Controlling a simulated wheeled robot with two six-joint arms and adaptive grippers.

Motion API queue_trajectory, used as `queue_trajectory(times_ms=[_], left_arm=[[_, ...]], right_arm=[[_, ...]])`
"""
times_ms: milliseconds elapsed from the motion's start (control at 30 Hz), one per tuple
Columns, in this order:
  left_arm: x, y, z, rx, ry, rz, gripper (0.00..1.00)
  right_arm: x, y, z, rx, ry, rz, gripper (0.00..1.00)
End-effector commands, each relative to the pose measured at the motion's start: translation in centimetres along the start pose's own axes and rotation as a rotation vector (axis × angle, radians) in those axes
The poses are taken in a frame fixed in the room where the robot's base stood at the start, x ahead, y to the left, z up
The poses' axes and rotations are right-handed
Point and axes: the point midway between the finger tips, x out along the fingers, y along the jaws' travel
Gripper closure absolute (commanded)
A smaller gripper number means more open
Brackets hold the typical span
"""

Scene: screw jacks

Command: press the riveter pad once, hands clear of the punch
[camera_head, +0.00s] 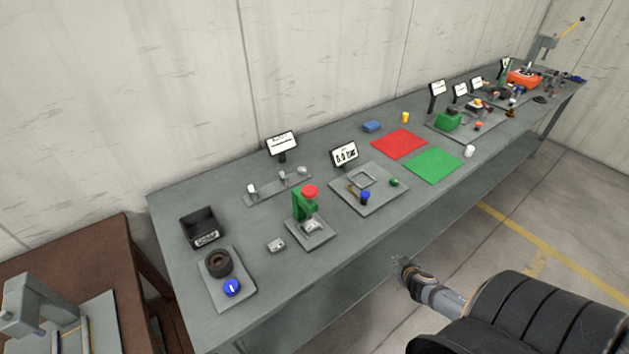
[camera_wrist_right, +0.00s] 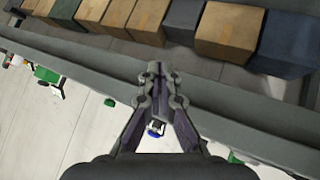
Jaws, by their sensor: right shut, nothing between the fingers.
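A green riveter (camera_head: 302,207) stands upright on a grey base plate near the front of the bench, left of the middle in the head view. Its round red pad (camera_head: 309,191) sits on top. A small metal piece (camera_head: 311,226) is at its foot; I cannot tell whether it is the work or part of the riveter. My right gripper (camera_head: 400,264) is off the front edge of the bench, to the right of the riveter and well apart from it. In the wrist view the right gripper (camera_wrist_right: 155,72) has its fingers together and empty. My left gripper is not in view.
A grey plate (camera_head: 340,188) with a blue-topped part, a black bin (camera_head: 203,229), a blue knob (camera_head: 232,288) and a small metal block (camera_head: 276,245) surround the riveter. Red (camera_head: 399,144) and green (camera_head: 433,166) mats lie farther right. Boxes (camera_wrist_right: 228,32) show in the wrist view.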

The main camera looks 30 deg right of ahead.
Motion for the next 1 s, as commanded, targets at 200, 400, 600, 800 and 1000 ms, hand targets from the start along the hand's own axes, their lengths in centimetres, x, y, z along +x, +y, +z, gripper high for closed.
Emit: queue_trajectory(times_ms=[200,400,600,800,1000], left_arm=[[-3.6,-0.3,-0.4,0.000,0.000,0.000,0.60],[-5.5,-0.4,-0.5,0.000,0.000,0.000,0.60],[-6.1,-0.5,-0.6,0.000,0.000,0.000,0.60],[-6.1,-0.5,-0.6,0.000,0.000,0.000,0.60],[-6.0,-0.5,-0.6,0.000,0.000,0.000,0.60]], right_arm=[[-8.1,-0.8,-18.4,0.039,0.312,-0.109,1.00],[-16.9,-5.8,-28.4,0.101,0.503,-0.301,1.00],[-21.7,-8.8,-31.9,0.143,0.571,-0.421,1.00],[-22.3,-9.2,-32.2,0.153,0.579,-0.439,1.00],[-22.2,-9.2,-32.2,0.152,0.578,-0.436,1.00]])
